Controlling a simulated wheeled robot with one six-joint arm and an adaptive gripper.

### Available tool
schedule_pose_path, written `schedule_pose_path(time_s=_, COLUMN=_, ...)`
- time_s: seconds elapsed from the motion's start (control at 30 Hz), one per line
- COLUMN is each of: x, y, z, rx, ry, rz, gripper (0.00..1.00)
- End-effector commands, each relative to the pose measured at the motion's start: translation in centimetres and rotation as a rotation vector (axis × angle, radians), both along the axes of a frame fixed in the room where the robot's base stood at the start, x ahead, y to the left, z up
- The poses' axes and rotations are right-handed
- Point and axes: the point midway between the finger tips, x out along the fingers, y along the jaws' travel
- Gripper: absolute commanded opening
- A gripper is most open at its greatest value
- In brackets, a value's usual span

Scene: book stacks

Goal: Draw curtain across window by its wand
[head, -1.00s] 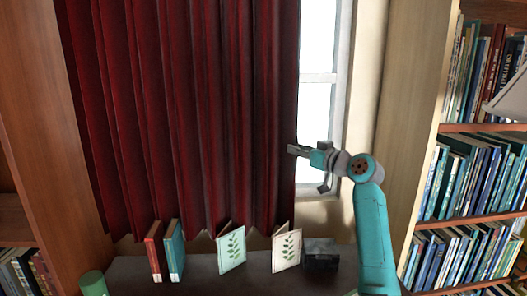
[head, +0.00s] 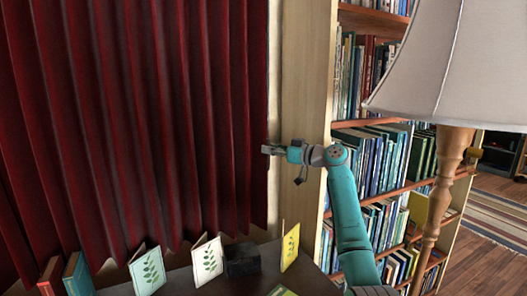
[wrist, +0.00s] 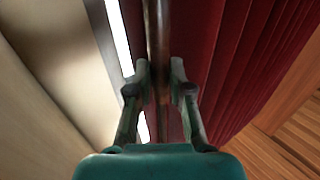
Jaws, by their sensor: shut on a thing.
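The dark red curtain (head: 130,110) hangs in folds over most of the left half of the head view, and its right edge is beside my gripper (head: 267,149). In the wrist view, the curtain (wrist: 235,60) lies to the right. A brown upright wand (wrist: 159,35) runs between the fingers of my gripper (wrist: 160,78), which is shut on it. The wand cannot be made out in the head view. A thin bright strip of window (wrist: 119,38) shows left of the wand. The rest of the window is hidden by the curtain.
A dark table (head: 215,278) below the curtain bears standing books and cards (head: 207,259) and a black box (head: 242,260). A bookcase (head: 375,160) stands to the right. A lamp with a pale shade (head: 455,65) is close on the right.

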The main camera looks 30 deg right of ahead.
Motion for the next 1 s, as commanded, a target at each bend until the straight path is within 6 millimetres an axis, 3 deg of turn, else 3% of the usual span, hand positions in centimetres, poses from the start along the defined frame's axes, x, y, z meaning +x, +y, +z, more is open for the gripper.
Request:
schedule_pose_path(time_s=0.3, x=0.0, y=-0.1, z=0.0, rx=-0.001, ry=0.001, rz=-0.001, gripper=0.00)
schedule_pose_path(time_s=0.33, x=0.0, y=-0.1, z=0.0, rx=-0.001, ry=0.001, rz=-0.001, gripper=0.25)
schedule_pose_path(time_s=0.4, x=0.0, y=-0.1, z=0.0, rx=-0.001, ry=0.001, rz=-0.001, gripper=0.42)
schedule_pose_path(time_s=0.43, x=0.0, y=0.0, z=0.0, rx=-0.001, ry=0.001, rz=-0.001, gripper=0.46)
schedule_pose_path(time_s=0.77, x=-0.1, y=-0.2, z=0.0, rx=0.000, ry=0.000, rz=-0.001, gripper=0.46)
schedule_pose_path(time_s=1.0, x=-2.7, y=-1.8, z=-0.1, rx=-0.001, ry=-0.001, rz=-0.004, gripper=0.46)
